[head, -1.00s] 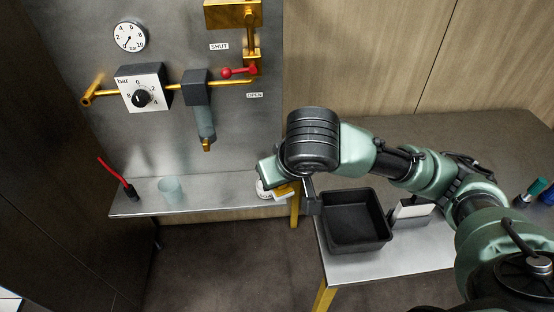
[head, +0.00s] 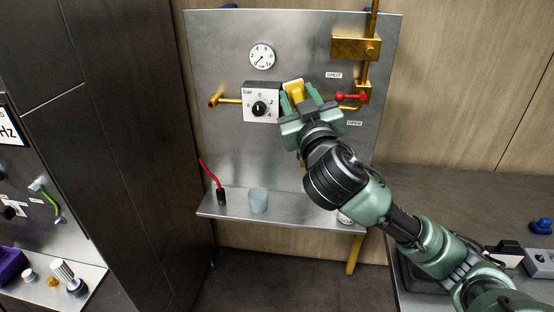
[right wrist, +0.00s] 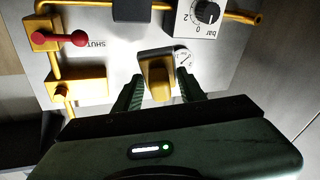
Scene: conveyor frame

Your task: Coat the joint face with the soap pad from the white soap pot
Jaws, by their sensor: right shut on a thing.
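My right gripper (head: 300,103) is raised in front of the steel panel, shut on the soap pad (head: 294,92), which has a yellow grip and a pale edge. In the right wrist view the pad (right wrist: 157,79) sits between the two green fingers. The pad is near the brass pipe (head: 229,100), between the bar regulator and the red lever. I cannot tell whether it touches anything, and the joint face cannot be made out. The white soap pot (head: 345,218) is on the shelf's right end, partly hidden by my arm. My left gripper is not in view.
The bar regulator (head: 262,103), gauge (head: 262,56) and red lever (head: 350,97) are close around the gripper. A dark block (right wrist: 131,9) is on the pipe.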

